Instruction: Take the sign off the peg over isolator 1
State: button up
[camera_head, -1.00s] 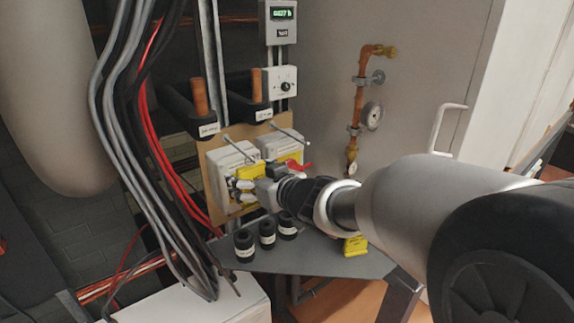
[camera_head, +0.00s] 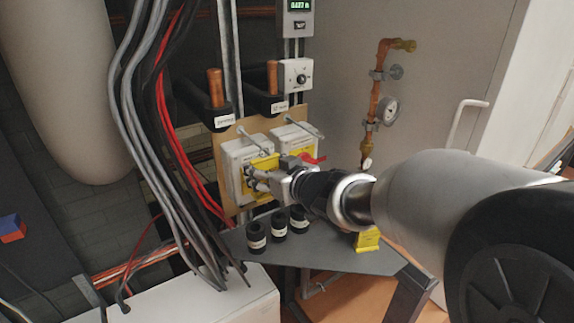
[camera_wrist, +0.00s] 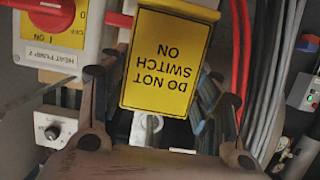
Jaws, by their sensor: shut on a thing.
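The yellow sign (camera_wrist: 166,62) reads "DO NOT SWITCH ON" and appears upside down in the wrist view, between my gripper's fingers (camera_wrist: 160,115). In the head view my gripper (camera_head: 262,181) is shut on the sign (camera_head: 262,163), in front of the left white isolator (camera_head: 235,158). A grey peg (camera_head: 250,137) sticks out above that isolator. A round grey end (camera_wrist: 152,123) shows just past the sign's edge in the wrist view. I cannot tell whether the sign still touches the peg. The right isolator (camera_head: 292,134), labelled "HEAT PUMP 2" in the wrist view (camera_wrist: 48,60), has a red handle.
Several black rings, including one at the left (camera_head: 257,238), stand on the grey shelf (camera_head: 330,257) below. A yellow block (camera_head: 367,240) is at the shelf's right. Grey and red cables (camera_head: 150,130) hang close on the left. Copper pipe (camera_head: 373,105) and a gauge are at right.

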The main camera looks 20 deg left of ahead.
jog(key=shift+r, duration=0.2)
jog(key=shift+r+p, duration=0.35)
jog(key=shift+p, duration=0.25)
jog(key=shift+r, duration=0.1)
jog(key=shift+c, duration=0.4)
jog(key=shift+s+d, duration=0.6)
jog(key=shift+d, duration=0.1)
jog(key=shift+s+d, duration=0.15)
jog(key=shift+s+d+r+p, duration=0.1)
jog(key=shift+s+d+p, duration=0.25)
jog(key=shift+s+d, duration=0.7)
jog(key=shift+s+d+p, duration=0.3)
jog(key=shift+s+d, duration=0.5)
jog(key=shift+d, duration=0.35)
